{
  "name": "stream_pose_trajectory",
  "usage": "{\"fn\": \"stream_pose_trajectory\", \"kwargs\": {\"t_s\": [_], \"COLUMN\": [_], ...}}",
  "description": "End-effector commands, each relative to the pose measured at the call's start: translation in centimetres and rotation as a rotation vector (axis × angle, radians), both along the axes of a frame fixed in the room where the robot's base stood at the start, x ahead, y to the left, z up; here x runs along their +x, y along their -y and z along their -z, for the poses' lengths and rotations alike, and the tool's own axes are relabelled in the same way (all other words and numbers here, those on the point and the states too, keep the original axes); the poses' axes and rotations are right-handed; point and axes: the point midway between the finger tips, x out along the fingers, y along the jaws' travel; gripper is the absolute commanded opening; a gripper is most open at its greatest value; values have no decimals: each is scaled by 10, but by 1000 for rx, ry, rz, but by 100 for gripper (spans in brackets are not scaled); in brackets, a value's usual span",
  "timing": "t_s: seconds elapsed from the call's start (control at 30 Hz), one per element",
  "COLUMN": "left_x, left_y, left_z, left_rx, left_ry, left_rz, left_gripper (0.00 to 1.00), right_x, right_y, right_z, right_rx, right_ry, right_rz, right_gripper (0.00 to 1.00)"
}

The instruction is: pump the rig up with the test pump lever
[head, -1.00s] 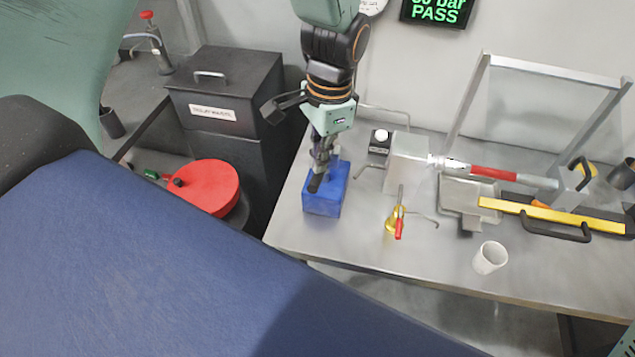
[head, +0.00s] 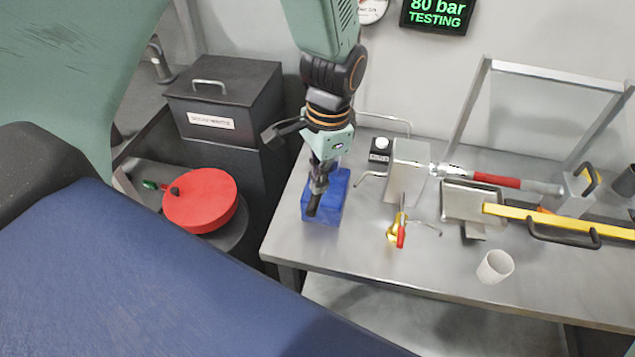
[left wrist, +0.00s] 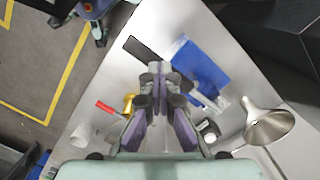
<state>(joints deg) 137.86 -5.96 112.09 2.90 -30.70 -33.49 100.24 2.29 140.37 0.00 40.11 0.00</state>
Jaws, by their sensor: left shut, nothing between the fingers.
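The test pump is a blue box (head: 338,205) at the left end of the steel bench; it also shows in the left wrist view (left wrist: 205,62). A black lever (head: 312,206) reaches out over its top, and shows as a dark bar in the left wrist view (left wrist: 145,48). My left gripper (head: 319,186) is shut and points down at the lever; its fingertips (left wrist: 157,68) hold nothing. It looks to be at or just above the lever; I cannot tell if they touch. The wall display (head: 437,14) reads "80 bar TESTING" in green. My right gripper is not in view.
A yellow valve with a red handle (head: 401,235), a metal block (head: 407,165), a white cup (head: 495,267) and a yellow bar (head: 560,222) lie right of the pump. A red round lid (head: 200,200) and a dark bin (head: 225,95) stand left.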

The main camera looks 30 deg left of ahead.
Motion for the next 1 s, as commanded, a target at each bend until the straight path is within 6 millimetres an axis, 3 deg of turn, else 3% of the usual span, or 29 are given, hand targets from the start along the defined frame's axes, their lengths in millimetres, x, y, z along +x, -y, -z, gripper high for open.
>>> {"fn": "stream_pose_trajectory", "kwargs": {"t_s": [0.37,0.77,1.0], "left_x": [23,25,30], "left_y": [15,17,20], "left_z": [-14,-14,-48], "left_rx": [1,0,1], "left_ry": [3,2,8], "left_rz": [2,0,1], "left_gripper": [0,0,0], "right_x": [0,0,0], "right_y": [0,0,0], "right_z": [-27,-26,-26], "right_rx": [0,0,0], "right_ry": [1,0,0], "right_rz": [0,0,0], "right_gripper": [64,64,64]}}
